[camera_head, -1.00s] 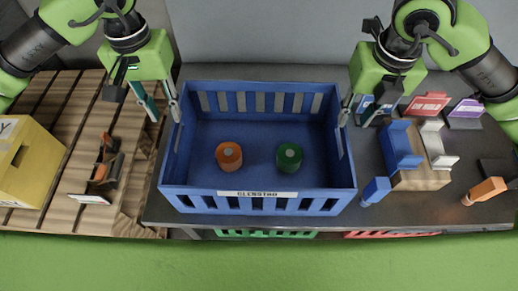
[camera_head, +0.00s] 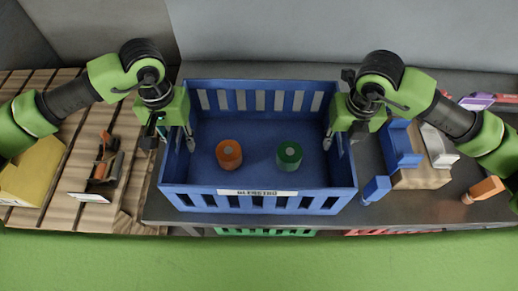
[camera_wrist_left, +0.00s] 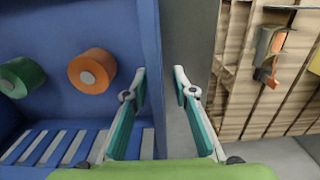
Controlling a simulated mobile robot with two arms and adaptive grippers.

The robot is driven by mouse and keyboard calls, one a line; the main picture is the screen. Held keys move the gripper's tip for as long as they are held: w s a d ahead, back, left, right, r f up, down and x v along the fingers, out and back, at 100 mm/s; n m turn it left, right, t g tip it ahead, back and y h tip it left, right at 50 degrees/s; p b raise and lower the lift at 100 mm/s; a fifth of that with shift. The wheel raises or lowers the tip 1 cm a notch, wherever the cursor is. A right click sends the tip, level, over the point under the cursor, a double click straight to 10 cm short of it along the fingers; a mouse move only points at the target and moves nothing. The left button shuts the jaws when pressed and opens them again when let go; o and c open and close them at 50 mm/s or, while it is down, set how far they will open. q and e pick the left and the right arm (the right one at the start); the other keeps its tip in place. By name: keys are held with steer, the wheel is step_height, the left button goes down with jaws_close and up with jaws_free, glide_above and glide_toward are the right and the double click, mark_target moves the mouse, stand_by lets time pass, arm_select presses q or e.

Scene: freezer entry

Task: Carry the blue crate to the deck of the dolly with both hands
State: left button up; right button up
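The blue crate (camera_head: 258,203) stands upright on the dark grey table, with an orange spool (camera_head: 229,154) and a green spool (camera_head: 289,155) inside. I cannot make out the dolly.
A slatted wooden surface (camera_head: 92,150) at left holds a yellow box (camera_head: 32,172) and a small dark holder with orange (camera_head: 104,168). Blue and white blocks on a wooden base (camera_head: 420,178) stand close right of the crate. Green (camera_head: 265,232) and red crates show below the table edge.

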mark_target(176, 132)
arm_select(q)
jaws_close()
arm_select(e)
jaws_close()
arm_select(q)
steer(key=shift+w+r, duration=0.1)
steer(key=shift+r, duration=0.05)
arm_select(e)
steer(key=shift+w+r, duration=0.1)
steer(key=shift+r, duration=0.05)
